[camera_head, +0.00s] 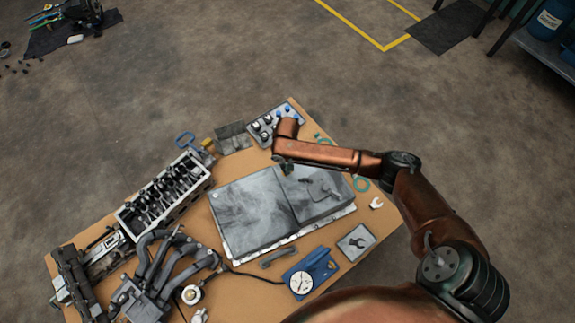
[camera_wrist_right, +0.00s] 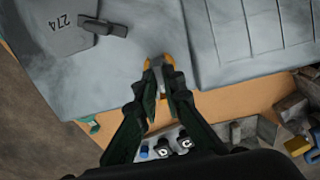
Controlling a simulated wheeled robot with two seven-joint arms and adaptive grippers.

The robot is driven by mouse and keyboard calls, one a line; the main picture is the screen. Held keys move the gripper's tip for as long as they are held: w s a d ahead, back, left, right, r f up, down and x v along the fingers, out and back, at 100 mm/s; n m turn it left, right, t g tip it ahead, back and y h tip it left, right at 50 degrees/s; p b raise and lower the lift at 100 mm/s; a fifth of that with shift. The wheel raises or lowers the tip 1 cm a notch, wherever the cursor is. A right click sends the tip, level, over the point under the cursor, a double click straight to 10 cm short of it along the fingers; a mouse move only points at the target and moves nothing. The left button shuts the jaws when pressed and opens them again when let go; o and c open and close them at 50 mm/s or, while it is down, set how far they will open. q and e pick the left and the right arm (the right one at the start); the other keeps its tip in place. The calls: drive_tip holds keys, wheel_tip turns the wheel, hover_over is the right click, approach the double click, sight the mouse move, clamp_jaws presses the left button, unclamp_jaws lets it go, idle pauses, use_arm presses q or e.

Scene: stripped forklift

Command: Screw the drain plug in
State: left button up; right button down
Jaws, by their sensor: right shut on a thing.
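The drain plug (camera_wrist_right: 155,62) shows in the right wrist view as a small brass-orange piece between my fingertips. My right gripper (camera_wrist_right: 160,80) is shut on it, and the fingertips partly hide it. The plug is at or just above the grey metal pan (camera_wrist_right: 130,75); I cannot tell whether it is seated in a hole. In the head view the pan (camera_head: 250,212) lies on the cardboard-coloured table top. My right gripper (camera_head: 286,166) is over its far edge, and the plug is too small to make out there. My left gripper is not in view.
On the table, a cylinder head (camera_head: 165,195) and pipe manifold (camera_head: 165,270) lie left of the pan. A blue gauge box (camera_head: 312,270) is at the near side. A tray of small parts (camera_head: 268,122) stands just beyond the gripper.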

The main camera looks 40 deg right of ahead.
drive_tip(key=shift+r+m, duration=0.15)
drive_tip(key=shift+m, duration=0.15)
drive_tip(key=m+p, duration=0.4)
drive_tip(key=shift+r, duration=0.1)
drive_tip(key=shift+m+p, duration=0.6)
drive_tip(key=shift+m, duration=0.2)
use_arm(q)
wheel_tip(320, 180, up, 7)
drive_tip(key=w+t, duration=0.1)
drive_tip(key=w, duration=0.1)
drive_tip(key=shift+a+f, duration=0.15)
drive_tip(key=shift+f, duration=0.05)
use_arm(e)
drive_tip(key=shift+d+f, duration=0.1)
drive_tip(key=shift+f, duration=0.2)
